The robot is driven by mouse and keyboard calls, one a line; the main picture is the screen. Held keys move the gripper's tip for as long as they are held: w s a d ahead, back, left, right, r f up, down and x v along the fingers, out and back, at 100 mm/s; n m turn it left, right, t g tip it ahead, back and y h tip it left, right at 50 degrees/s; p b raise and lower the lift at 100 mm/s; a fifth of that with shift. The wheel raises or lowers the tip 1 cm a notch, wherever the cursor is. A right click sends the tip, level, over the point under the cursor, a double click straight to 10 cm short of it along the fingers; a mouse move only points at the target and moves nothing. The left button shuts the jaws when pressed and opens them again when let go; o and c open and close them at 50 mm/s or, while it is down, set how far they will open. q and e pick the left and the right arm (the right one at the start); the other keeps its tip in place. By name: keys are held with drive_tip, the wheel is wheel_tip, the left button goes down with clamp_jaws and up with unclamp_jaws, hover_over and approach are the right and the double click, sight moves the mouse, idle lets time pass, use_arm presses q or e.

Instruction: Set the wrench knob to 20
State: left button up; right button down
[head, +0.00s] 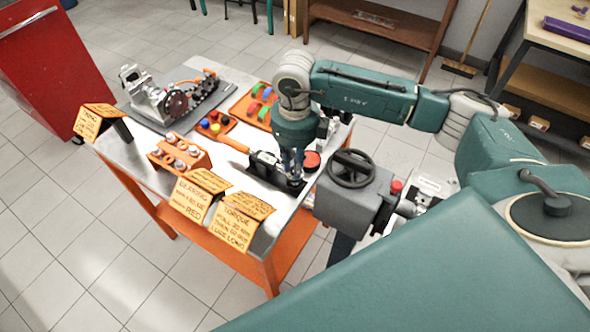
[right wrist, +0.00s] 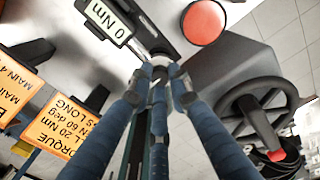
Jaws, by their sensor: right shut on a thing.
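The torque wrench lies at the right end of the metal table, with an orange handle (head: 234,143) and a dark body (head: 264,160). Its white display (right wrist: 112,22) reads "0 Nm" in the right wrist view. The wrench knob (right wrist: 160,63) is a small pale round piece just beside the display, partly hidden by my fingers. My right gripper (head: 291,172) points down over the wrench's dark body. In the right wrist view its blue fingers (right wrist: 160,80) close around the knob. My left gripper is in neither view.
A red round button (head: 312,160) and a grey machine with a black handwheel (head: 351,168) stand close right of my gripper. Orange signs (head: 238,220) line the table's front edge. An orange holder (head: 180,155), coloured parts (head: 215,123) and an engine assembly (head: 170,98) stand further left.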

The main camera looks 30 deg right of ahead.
drive_tip(key=shift+n+b, duration=1.6)
drive_tip(key=shift+n, duration=0.1)
drive_tip(key=c, duration=1.6)
unclamp_jaws()
drive_tip(key=shift+r, duration=0.1)
wheel_tip(320, 180, up, 12)
drive_tip(key=shift+f, duration=0.1)
